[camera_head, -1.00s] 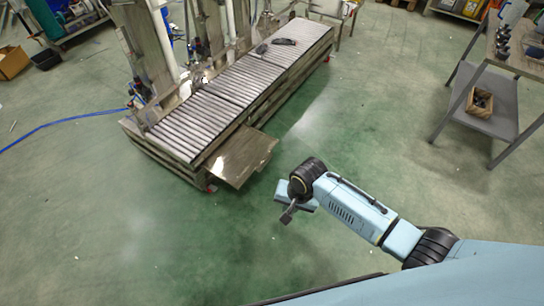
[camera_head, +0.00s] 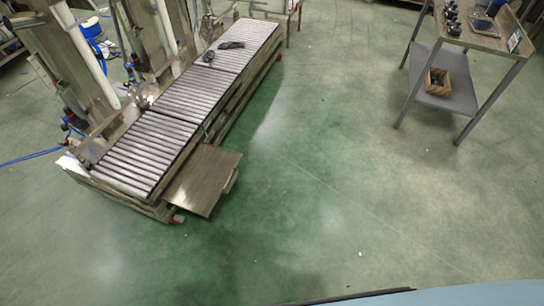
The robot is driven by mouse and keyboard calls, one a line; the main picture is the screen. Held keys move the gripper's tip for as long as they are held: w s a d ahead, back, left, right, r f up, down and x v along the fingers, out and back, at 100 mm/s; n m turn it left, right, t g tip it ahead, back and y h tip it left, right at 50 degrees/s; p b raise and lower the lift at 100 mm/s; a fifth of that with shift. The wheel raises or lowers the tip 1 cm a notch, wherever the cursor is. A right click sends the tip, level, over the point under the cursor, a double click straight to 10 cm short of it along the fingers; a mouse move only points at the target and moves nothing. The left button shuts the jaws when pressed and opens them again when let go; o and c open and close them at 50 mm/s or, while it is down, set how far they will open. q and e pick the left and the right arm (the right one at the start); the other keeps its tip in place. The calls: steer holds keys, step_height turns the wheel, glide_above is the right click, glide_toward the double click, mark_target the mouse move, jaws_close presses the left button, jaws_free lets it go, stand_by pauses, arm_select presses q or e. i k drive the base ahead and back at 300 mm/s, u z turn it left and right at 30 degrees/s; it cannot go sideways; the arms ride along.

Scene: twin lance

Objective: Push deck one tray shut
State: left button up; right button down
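A flat brownish tray (camera_head: 203,178) sticks out from the near end of the long roller conveyor deck (camera_head: 148,150), on the side facing the open floor. It is pulled out, with a raised lip along its outer edge. A gap of open floor lies between the tray and my blue body at the bottom right. Neither gripper shows in the head view, so I cannot see whether they are open or shut.
Dark items (camera_head: 231,45) lie on the rollers farther back. Upright posts and hoses stand along the conveyor's left side. A table (camera_head: 480,38) with a lower shelf holding a wooden box (camera_head: 437,84) stands at upper right. The green floor between is clear.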

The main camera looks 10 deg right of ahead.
mark_target(209, 171)
steer(key=z, duration=0.15)
steer(key=i, duration=0.95)
steer(key=u, duration=0.75)
steer(key=i, duration=0.35)
steer(key=u, duration=0.25)
